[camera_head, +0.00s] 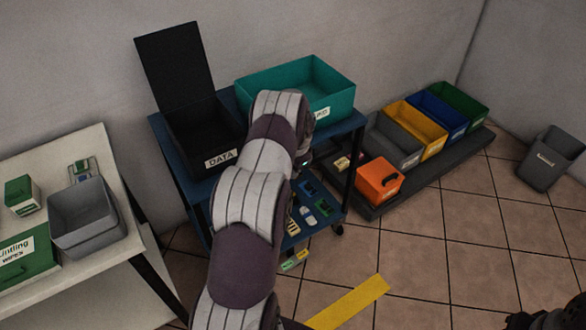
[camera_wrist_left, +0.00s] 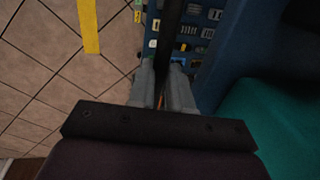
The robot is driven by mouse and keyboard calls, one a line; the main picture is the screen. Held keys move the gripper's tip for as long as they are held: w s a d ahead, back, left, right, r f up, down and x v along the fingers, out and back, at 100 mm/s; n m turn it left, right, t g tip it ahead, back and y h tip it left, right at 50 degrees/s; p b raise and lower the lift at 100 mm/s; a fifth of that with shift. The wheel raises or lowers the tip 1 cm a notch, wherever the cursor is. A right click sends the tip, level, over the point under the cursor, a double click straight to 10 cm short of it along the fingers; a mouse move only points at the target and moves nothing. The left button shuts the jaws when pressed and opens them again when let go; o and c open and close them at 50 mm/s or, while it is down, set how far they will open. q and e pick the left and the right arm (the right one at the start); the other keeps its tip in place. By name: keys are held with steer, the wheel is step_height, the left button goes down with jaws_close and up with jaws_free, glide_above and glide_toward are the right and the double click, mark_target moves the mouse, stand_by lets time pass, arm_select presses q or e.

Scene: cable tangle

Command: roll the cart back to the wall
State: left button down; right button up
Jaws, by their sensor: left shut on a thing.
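The blue cart (camera_head: 357,122) stands in front of the grey wall (camera_head: 300,30); the gap behind it is hidden. On its top are an open black box labelled DATA (camera_head: 190,140) and a teal bin (camera_head: 330,85). My left arm reaches across the cart's front, and its gripper is mostly hidden there. In the left wrist view my left gripper (camera_wrist_left: 167,80) is shut on a dark upright post of the cart (camera_wrist_left: 172,35). A dark part of my right arm, seemingly the gripper (camera_head: 548,318), shows cut off in the bottom right corner.
Small parts lie on the cart's lower shelf (camera_head: 325,190). A low dark platform (camera_head: 430,165) with coloured bins stands close on the right. A white table (camera_head: 85,150) is on the left. A yellow floor strip (camera_head: 350,303) lies in front; tiles right of it are clear.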

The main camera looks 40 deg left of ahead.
arm_select(q)
steer(key=shift+w+a+r, duration=0.15)
steer(key=shift+r, duration=0.05)
steer(key=c, duration=1.2)
jaws_free()
steer(key=shift+o, duration=0.7)
steer(key=shift+a+f, duration=0.15)
steer(key=shift+f, duration=0.05)
step_height(320, 180, up, 12)
steer(key=d, duration=0.2)
steer(key=shift+s+d+r, duration=0.15)
steer(key=shift+s+r, duration=0.1)
steer(key=shift+s, duration=0.2)
